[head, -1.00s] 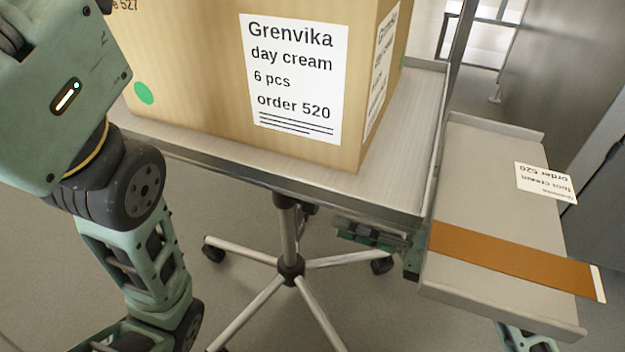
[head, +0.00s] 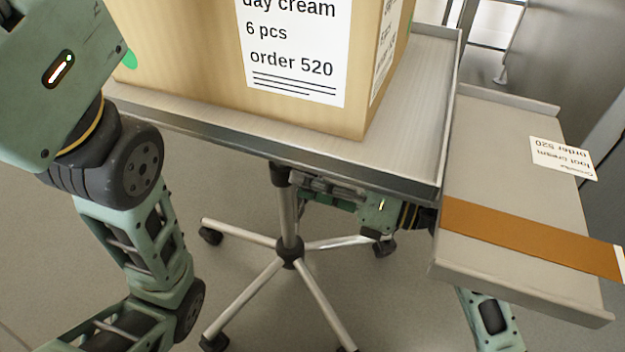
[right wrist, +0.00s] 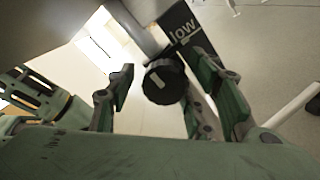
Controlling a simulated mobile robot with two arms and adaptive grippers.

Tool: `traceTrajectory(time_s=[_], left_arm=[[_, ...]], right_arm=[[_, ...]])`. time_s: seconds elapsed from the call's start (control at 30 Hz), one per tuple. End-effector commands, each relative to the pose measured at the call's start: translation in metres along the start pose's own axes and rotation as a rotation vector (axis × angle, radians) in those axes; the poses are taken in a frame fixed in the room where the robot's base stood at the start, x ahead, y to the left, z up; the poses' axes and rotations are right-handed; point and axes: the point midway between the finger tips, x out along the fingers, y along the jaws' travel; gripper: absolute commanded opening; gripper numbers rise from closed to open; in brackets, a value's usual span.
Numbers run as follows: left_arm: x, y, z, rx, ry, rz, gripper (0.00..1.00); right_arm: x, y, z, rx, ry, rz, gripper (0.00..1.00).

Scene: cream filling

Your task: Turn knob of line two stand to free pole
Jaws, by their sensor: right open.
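The stand's pole (head: 288,215) rises from a wheeled base to under its metal tray (head: 190,118). A dark collar (head: 280,175) sits at the top of the pole. In the right wrist view the round black knob (right wrist: 165,82) has a white mark, beside a black plate (right wrist: 183,38) reading "low". My right gripper (head: 303,184) is under the tray near the collar. In the right wrist view its open fingers (right wrist: 160,72) stand on either side of the knob, with gaps visible. My left gripper is out of view; only my left arm shows.
A large cardboard box (head: 190,55) labelled order 520 stands on the tray. A grey shelf (head: 495,150) with an orange-brown strip (head: 530,238) and a paper label (head: 562,158) lies at the right. Bare floor surrounds the wheeled base.

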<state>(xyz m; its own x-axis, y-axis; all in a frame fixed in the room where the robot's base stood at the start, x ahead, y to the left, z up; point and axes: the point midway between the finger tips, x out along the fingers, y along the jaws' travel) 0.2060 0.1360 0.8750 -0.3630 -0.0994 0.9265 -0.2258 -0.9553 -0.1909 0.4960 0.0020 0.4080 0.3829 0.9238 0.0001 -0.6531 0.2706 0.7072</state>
Motion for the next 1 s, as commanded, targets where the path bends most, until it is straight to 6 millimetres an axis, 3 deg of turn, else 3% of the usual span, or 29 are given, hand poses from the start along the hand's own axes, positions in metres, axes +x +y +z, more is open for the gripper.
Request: traceTrajectory(time_s=[0.5,1.0], left_arm=[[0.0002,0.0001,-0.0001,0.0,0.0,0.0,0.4],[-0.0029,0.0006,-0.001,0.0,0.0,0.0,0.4]], right_arm=[[-0.0003,0.0007,-0.0007,0.0,0.002,0.002,0.06],[-0.0003,0.0011,-0.0033,-0.133,0.006,0.005,0.05]])
